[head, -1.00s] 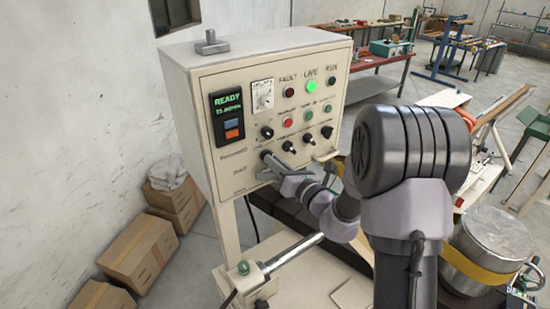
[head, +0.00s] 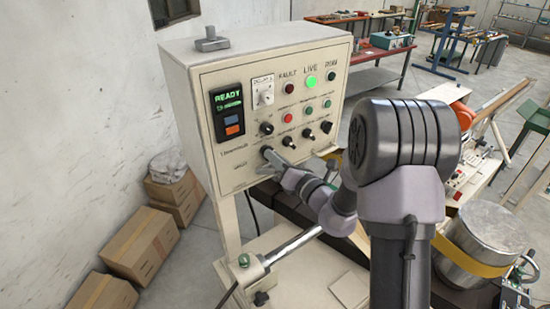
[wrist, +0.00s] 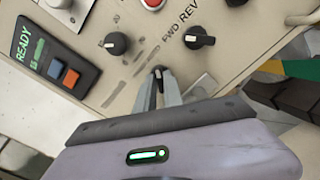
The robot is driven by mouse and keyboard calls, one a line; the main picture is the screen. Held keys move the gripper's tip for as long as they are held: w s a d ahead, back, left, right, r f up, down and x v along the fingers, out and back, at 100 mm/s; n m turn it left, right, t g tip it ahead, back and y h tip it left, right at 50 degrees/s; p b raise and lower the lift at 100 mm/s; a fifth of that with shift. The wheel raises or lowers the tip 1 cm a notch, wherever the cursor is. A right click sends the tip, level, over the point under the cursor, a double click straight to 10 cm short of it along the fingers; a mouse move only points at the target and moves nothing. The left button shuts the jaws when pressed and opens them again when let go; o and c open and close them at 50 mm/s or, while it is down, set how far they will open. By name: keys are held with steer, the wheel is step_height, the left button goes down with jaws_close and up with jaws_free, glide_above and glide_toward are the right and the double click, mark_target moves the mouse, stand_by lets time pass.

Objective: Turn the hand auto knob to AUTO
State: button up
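The cream control panel (head: 240,175) carries several black selector knobs with small labels. Another knob (wrist: 116,43) is up and left; a knob marked FWD REV (wrist: 200,37) is up and right.
A screen reading READY (head: 228,98) and a lit green LIVE lamp (head: 311,82) are on the panel. A red button (head: 287,118) is above the knobs. A metal bar (head: 292,245) runs below my arm. Cardboard boxes (head: 140,245) stand left on the floor.

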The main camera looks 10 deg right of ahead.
steer(key=o, duration=0.3)
steer(key=shift+o, duration=0.2)
steer(key=shift+s, duration=0.1)
steer(key=p+v, duration=0.1)
steer(key=v, duration=1.6)
steer(key=shift+s, duration=0.2)
steer(key=shift+w+d+f, duration=0.1)
